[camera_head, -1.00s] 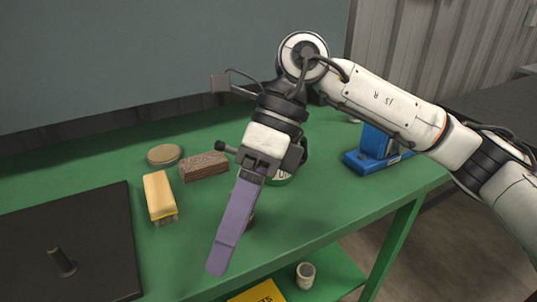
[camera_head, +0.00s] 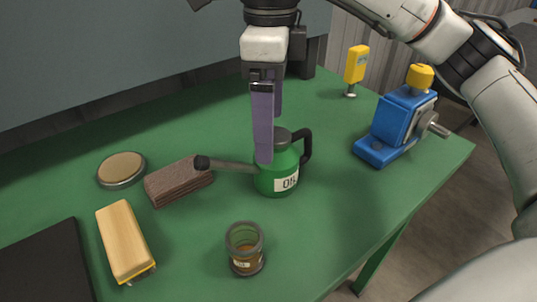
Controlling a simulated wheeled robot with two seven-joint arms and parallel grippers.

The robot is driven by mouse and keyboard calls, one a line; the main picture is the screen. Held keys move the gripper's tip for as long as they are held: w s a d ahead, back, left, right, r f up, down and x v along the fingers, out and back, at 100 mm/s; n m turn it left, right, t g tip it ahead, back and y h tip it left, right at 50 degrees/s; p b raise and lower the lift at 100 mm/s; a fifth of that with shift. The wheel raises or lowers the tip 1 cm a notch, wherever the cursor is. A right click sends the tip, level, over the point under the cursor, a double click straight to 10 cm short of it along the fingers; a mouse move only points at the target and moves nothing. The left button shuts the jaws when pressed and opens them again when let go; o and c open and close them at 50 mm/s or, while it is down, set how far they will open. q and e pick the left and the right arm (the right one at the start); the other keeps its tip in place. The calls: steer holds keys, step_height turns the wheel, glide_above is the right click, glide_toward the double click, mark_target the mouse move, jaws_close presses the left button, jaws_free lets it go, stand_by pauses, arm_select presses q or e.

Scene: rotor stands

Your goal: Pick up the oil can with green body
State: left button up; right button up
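The oil can (camera_head: 277,180) stands upright on the green table, with a green body, white "OIL" label, grey cap, dark handle on its right and a long grey spout with a dark tip to its left. My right gripper (camera_head: 271,138) points down at the can. Its two purple fingers are apart; the near one hangs in front of the can's upper body and the far one ends near the cap. Whether they touch the can is unclear. My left gripper is out of view.
Around the can on the table (camera_head: 330,200) are a brown block (camera_head: 178,182), a round tin (camera_head: 121,169), a yellow brush (camera_head: 124,240), a glass jar (camera_head: 245,250), a blue machine (camera_head: 396,125) and a yellow-handled tool (camera_head: 356,68). A black mat (camera_head: 45,265) lies front left.

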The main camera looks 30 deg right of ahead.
mark_target(276, 158)
steer(key=f, duration=0.3)
steer(key=shift+s, duration=0.2)
steer(key=f, duration=0.2)
steer(key=d+f, duration=0.1)
steer(key=f, duration=0.1)
steer(key=shift+s+f, duration=0.1)
steer(key=shift+f, duration=0.5)
steer(key=c, duration=0.3)
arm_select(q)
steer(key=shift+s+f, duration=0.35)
arm_select(e)
steer(key=shift+r, duration=0.1)
steer(key=c, duration=1.1)
steer(key=shift+o, duration=0.2)
step_height(276, 158, up, 10)
steer(key=shift+p, duration=0.55)
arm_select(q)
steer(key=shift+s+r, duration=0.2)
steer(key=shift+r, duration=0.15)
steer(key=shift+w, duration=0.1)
